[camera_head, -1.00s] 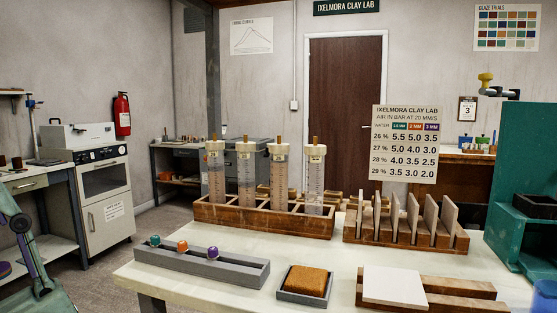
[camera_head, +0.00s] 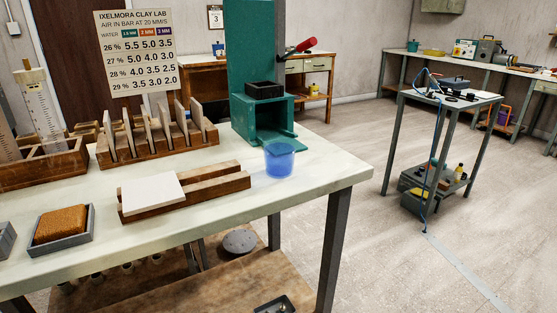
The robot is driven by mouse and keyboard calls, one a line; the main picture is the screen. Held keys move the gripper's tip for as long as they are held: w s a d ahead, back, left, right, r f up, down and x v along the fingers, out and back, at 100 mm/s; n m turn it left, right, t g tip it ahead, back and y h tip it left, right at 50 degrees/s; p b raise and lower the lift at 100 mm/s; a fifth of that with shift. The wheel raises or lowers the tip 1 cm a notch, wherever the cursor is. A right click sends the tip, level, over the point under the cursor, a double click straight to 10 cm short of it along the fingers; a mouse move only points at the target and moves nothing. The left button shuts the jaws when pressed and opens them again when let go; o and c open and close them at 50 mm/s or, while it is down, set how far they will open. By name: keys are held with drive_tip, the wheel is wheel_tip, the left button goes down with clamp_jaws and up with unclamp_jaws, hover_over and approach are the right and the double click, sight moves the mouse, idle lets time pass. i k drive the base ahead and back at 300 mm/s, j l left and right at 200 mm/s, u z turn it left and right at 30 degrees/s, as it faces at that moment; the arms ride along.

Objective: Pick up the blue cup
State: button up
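The blue cup (camera_head: 279,160) stands upright near the right end of the white-topped table (camera_head: 330,172). It looks translucent, with a wider rim than base. It is just right of the wooden rails and in front of the green press. Nothing covers it from this view. My gripper is not in view.
A green press (camera_head: 254,70) stands behind the cup. Wooden rails (camera_head: 215,180) with a white tile (camera_head: 152,192) lie to its left. A wooden rack (camera_head: 165,146) holds several upright slabs. The table's right edge is close to the cup. Open floor (camera_head: 440,260) lies to the right.

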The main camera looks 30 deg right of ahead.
sight(280, 158)
drive_tip(key=k+l+z, duration=0.1)
drive_tip(key=z, duration=0.3)
drive_tip(key=k+l+z, duration=0.1)
drive_tip(key=z, duration=0.25)
drive_tip(key=k+l+z, duration=0.1)
drive_tip(key=z, duration=0.3)
